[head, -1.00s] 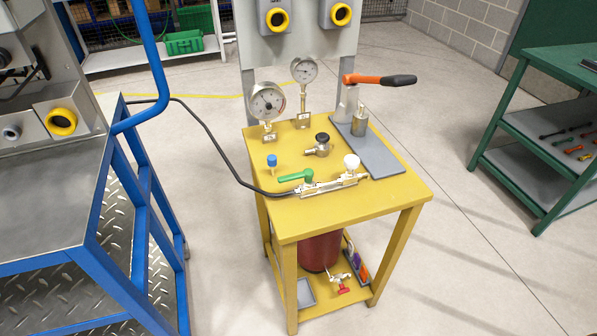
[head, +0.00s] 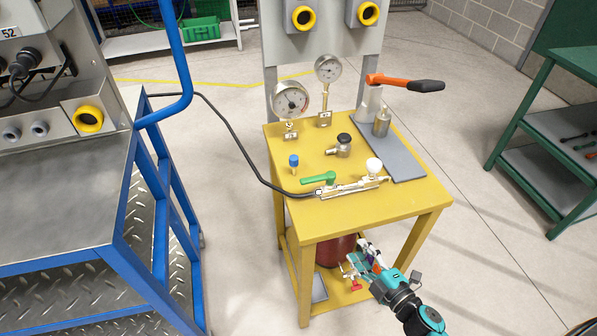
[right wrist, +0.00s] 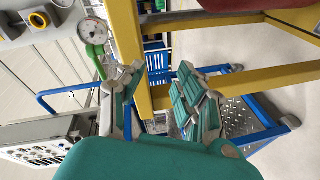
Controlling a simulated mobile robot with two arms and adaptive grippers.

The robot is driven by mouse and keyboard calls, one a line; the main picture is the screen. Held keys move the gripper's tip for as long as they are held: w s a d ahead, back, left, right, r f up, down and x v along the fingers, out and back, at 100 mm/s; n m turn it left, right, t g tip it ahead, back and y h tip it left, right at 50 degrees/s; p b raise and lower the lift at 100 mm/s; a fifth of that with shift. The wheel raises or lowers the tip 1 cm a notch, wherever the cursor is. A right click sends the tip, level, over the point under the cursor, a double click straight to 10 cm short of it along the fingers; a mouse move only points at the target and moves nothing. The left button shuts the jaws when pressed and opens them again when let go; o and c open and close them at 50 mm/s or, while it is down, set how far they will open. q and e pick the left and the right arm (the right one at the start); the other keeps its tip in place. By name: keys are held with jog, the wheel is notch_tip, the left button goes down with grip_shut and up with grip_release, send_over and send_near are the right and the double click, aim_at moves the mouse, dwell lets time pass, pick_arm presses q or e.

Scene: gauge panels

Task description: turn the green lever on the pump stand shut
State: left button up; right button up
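The pump stand is a yellow table (head: 405,208) in the middle of the head view. The green lever (head: 318,179) lies on its top near the front, on a silver valve block (head: 345,189) with a black hose at its left. The green lever also shows at upper left in the right wrist view (right wrist: 95,60). My right gripper (head: 356,262) is in front of the stand, below the tabletop level in the picture. Its fingers are spread with nothing between them in the right wrist view (right wrist: 152,90). My left gripper is not in view.
Two gauges (head: 291,99) and an orange-and-black pump handle (head: 405,83) stand at the back of the tabletop. A blue cart (head: 155,220) is at left, a green shelf (head: 545,130) at right. A red cylinder (head: 335,250) stands on the lower shelf.

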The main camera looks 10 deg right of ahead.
aim_at(310, 183)
jog(key=w+a+r+n+y, duration=0.25)
jog(key=r+n, duration=0.45)
jog(key=r, duration=0.5)
jog(key=shift+t+y, duration=0.3)
jog(key=shift+y, duration=0.15)
jog(key=p+x, duration=0.1)
jog(key=x, duration=0.4)
jog(key=p+x, duration=0.1)
jog(key=x, duration=0.4)
jog(key=a+p+x, duration=0.1)
jog(key=x, duration=0.5)
jog(key=shift+s, duration=0.2)
grip_shut()
